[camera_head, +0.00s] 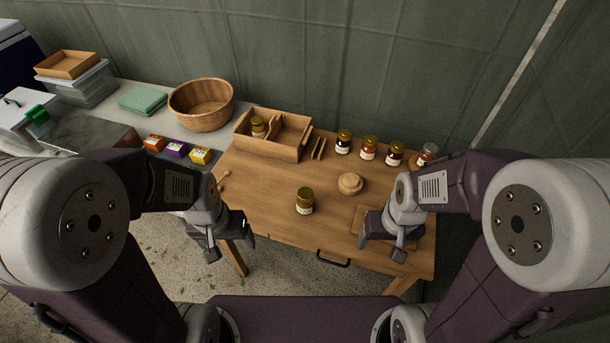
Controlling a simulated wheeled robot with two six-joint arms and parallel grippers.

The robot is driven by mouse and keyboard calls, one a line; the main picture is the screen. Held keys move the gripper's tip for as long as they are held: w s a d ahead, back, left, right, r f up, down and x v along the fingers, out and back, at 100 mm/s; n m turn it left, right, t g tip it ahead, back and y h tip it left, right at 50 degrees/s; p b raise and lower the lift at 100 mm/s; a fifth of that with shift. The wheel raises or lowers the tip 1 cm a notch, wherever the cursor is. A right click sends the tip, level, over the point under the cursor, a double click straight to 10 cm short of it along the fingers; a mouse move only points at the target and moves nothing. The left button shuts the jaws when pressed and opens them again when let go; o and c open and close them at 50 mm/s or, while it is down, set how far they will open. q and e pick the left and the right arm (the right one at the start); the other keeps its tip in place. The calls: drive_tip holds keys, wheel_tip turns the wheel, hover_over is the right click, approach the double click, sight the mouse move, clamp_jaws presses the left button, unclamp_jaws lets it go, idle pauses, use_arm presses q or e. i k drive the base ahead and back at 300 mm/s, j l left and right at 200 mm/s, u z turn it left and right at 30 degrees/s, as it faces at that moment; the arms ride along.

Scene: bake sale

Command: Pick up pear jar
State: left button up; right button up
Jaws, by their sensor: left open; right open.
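A small jar (305,203) with a gold lid and a pale label stands upright alone near the front middle of the wooden table (270,195). I cannot read its label, so I cannot tell for sure which jar is pear. My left gripper (232,243) is open and empty, left of the front jar and near the table's front edge. My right gripper (386,242) is open and empty, right of that jar over the table's front right.
The wooden box (272,150) stands at the back left of the table, with thin wooden slats (319,148) beside it. A round wooden piece (350,184) lies right of the front jar. A wicker basket (202,105) and small coloured boxes (177,150) are on the left counter.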

sight(303, 208)
drive_tip(key=j+z, duration=0.25)
drive_tip(key=z, duration=0.15)
drive_tip(key=j+z, duration=0.5)
drive_tip(key=z, duration=0.25)
